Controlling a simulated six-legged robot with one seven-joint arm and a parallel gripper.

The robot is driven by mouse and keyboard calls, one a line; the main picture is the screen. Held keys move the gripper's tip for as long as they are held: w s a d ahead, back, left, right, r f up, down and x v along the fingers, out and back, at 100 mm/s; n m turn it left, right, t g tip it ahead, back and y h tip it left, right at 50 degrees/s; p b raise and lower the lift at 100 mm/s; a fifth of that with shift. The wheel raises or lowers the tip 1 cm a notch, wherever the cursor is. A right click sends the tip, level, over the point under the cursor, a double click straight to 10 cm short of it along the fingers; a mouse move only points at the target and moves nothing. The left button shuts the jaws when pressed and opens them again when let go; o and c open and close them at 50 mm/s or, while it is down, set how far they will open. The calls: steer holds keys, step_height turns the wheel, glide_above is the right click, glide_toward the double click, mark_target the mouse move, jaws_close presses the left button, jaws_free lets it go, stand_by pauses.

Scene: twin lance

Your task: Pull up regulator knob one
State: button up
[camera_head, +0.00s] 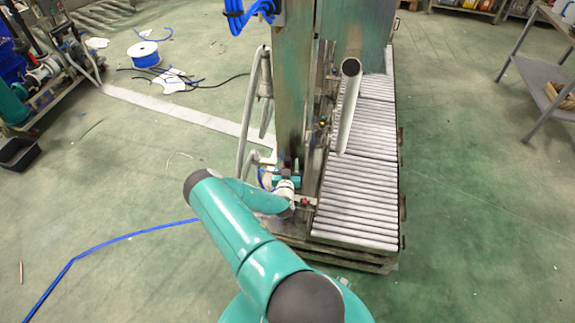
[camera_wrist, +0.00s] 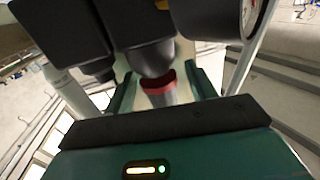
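In the wrist view, a dark rounded regulator knob (camera_wrist: 150,62) hangs in the upper middle. A red ring (camera_wrist: 158,80) and a short greyish cylinder show just below it; I cannot tell whether they belong to the same regulator. My gripper (camera_wrist: 162,92) has its two teal fingers apart, one on each side of the red ring and cylinder, with gaps visible. No contact is clear. More dark regulator bodies (camera_wrist: 62,30) are at the upper left. In the head view, my teal arm reaches to the machine's lower left side, where the knob is too small to make out.
A round gauge (camera_wrist: 247,15) sits close at the upper right in the wrist view. In the head view, a metal column (camera_head: 293,85) and a roller conveyor (camera_head: 358,205) stand beside the arm. A blue hose (camera_head: 120,238) lies on the floor; open floor is to the left.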

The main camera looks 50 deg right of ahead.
steer(key=v, duration=1.3)
steer(key=shift+s+a, duration=0.25)
steer(key=shift+a, duration=0.1)
